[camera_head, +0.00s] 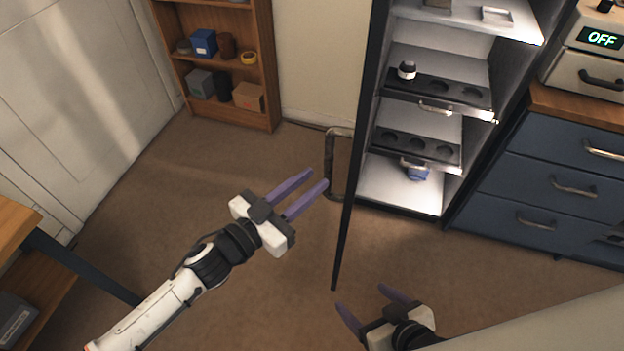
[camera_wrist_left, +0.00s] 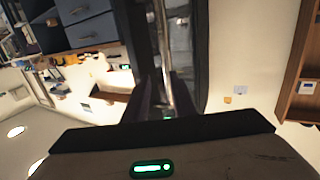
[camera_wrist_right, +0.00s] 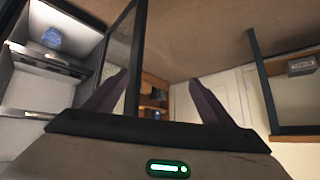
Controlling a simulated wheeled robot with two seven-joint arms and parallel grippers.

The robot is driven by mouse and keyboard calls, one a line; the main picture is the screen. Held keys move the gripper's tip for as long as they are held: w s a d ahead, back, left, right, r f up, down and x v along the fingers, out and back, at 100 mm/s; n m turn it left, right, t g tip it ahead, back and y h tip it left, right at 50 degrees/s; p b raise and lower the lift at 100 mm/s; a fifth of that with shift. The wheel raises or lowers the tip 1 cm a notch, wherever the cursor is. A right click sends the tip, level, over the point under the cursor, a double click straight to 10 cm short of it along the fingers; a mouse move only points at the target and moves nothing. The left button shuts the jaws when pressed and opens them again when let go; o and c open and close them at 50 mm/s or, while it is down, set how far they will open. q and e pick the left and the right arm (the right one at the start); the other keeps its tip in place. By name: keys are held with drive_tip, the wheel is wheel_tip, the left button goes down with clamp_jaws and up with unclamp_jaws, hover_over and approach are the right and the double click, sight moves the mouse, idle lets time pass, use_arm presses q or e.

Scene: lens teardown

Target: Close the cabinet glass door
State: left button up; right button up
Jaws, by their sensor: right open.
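The cabinet's dark-framed glass door (camera_head: 347,215) stands open, seen nearly edge-on in the head view, reaching toward me from the cabinet's left side. Its metal bar handle (camera_head: 331,165) is on the door's left face. My left gripper (camera_head: 318,178) is at this handle, with fingers slightly apart. In the left wrist view the handle (camera_wrist_left: 164,50) runs down between the fingers; whether they press on it is unclear. My right gripper (camera_head: 361,297) is open and empty near the door's lower end. In the right wrist view the door (camera_wrist_right: 133,60) shows near the left finger.
The cabinet (camera_head: 400,195) is open, with a small jar (camera_head: 407,70) on a pull-out tray and a blue item (camera_head: 417,174) lower down. Blue drawers (camera_head: 550,185) stand right of it. A wooden shelf (camera_head: 262,60) stands behind. The floor left of the door is clear.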

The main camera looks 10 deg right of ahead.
use_arm(q)
drive_tip(key=v, duration=0.9)
drive_tip(key=shift+r, duration=0.1)
